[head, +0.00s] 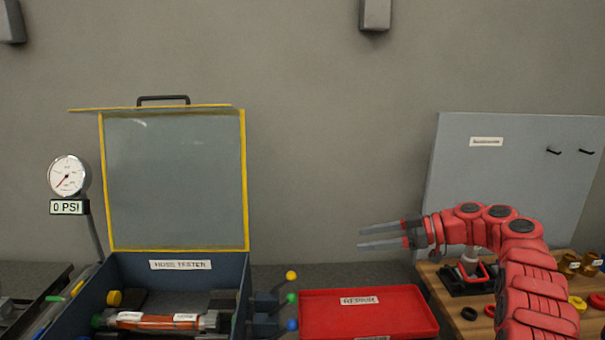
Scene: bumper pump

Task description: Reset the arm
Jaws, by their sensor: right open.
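My right arm, red and segmented, reaches in from the lower right. Its right gripper (362,238) points left with its two grey fingers apart and nothing between them. It hangs in the air above the red tray and left of the wooden board. My left gripper is not in view.
The hose tester (180,265) stands at left with its yellow-framed lid (174,180) up and a hose (155,321) inside. A gauge (69,176) reads 0 PSI. Colored knobs (291,276) flank a red tray (365,315). A wooden board (450,312) holds small parts before a grey panel (530,160).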

